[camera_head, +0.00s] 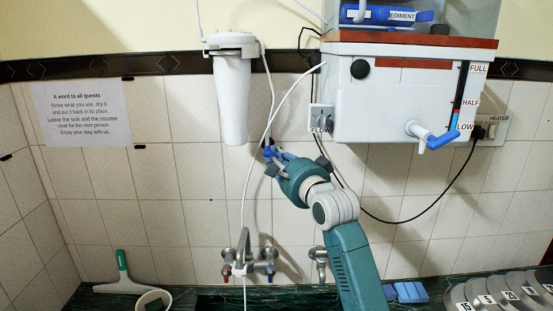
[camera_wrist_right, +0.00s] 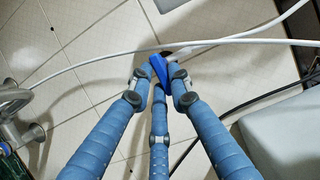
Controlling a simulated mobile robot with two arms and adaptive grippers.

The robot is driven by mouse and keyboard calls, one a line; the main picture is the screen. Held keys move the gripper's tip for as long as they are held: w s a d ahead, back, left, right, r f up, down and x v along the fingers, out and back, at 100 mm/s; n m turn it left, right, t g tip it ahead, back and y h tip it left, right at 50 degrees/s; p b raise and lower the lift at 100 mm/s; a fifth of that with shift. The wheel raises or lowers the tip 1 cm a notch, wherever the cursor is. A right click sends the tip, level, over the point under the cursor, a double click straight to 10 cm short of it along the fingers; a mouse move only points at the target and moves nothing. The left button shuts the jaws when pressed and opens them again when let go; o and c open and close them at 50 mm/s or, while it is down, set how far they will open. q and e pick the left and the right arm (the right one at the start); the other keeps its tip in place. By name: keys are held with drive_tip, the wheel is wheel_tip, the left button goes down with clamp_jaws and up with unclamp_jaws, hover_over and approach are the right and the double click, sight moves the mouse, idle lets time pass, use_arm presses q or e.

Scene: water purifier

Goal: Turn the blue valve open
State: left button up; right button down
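The blue valve (camera_wrist_right: 158,66) shows in the right wrist view as a blue lever on a pale fitting by the tiled wall, close to white tubes. My right gripper (camera_wrist_right: 159,73) has its blue-grey fingers closed in around the lever, one finger below and one at each side. The valve is mostly hidden there by the fingers. My left gripper is not in view.
A white tank (camera_head: 395,110) with a blue-handled tap (camera_head: 442,139) hangs at the right. A white filter housing (camera_head: 233,95) hangs left of my gripper. White tubes (camera_head: 290,92) and a black cable (camera_head: 385,221) run nearby. A mixer faucet (camera_head: 246,258) is below.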

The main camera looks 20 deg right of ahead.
drive_tip(key=shift+n, duration=0.4)
drive_tip(key=shift+w+a+r+n+g+h, duration=0.1)
drive_tip(key=shift+a+r+n+g+h, duration=0.55)
drive_tip(key=shift+n, duration=1.5)
drive_tip(key=shift+w+r+n+g+h, duration=0.1)
drive_tip(key=shift+r+n+g+h, duration=0.2)
drive_tip(key=shift+n+g+h, duration=1.35)
drive_tip(key=shift+w+a+r+n+g+h, duration=0.1)
drive_tip(key=shift+a+r+n+g+h, duration=0.3)
drive_tip(key=shift+n, duration=2.2)
drive_tip(key=c, duration=1.6)
unclamp_jaws()
drive_tip(key=shift+r, duration=0.1)
